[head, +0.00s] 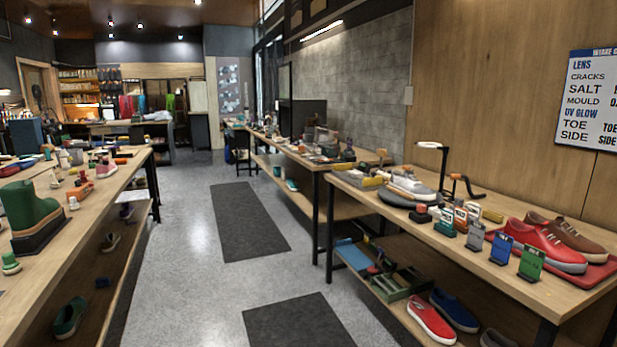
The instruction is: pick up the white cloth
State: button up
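I cannot make out a white cloth in the head view. A pale grey and white item (411,187) lies on a dark round stand on the right workbench, but it looks like a shoe rather than a cloth. Small items on the far benches are too small to tell apart. My gripper is not in view.
The right workbench (487,272) holds a red sneaker (541,245), a brown sneaker (572,232) and several small cards. More shoes lie on its lower shelf. A green boot (28,208) stands on the left bench. The aisle floor (190,270) between them is clear, with dark mats.

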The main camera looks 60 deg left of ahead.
aim_at(356, 175)
jog(key=u, duration=2)
jog(key=i, duration=0.9)
jog(key=u, duration=0.7)
jog(key=i, duration=3.55)
jog(key=z, duration=1.4)
jog(key=i, duration=1.35)
jog(key=z, duration=0.7)
jog(key=i, duration=0.5)
